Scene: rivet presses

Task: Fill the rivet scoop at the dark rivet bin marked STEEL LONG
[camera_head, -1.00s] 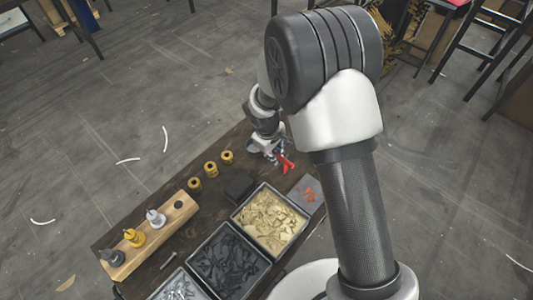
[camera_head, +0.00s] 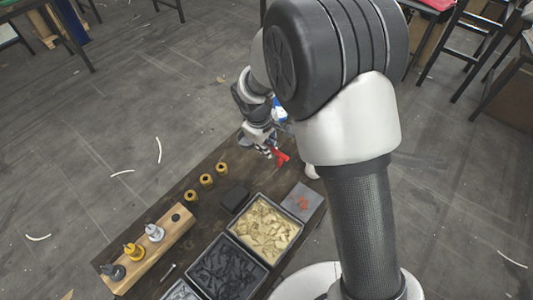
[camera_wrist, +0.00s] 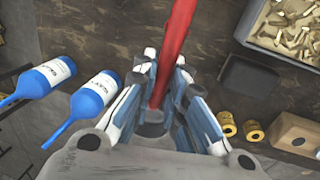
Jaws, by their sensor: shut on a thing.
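My gripper (camera_head: 268,152) is shut on a red handle (camera_wrist: 176,40), probably that of the rivet scoop. The red piece also shows in the head view (camera_head: 281,157), above the far end of the table. The scoop's bowl cannot be made out. The bin of dark rivets (camera_head: 206,254) stands on the table at the bottom of the head view, well apart from my gripper. Its marking cannot be read. The wrist view does not show this bin.
A bin of brass-coloured rivets (camera_head: 298,226) stands between the dark bin and my gripper. A dark block (camera_head: 235,198), several brass cylinders (camera_head: 206,181) and a wooden rack (camera_head: 150,252) stand nearby. Two blue bottles (camera_wrist: 95,95) show left in the wrist view.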

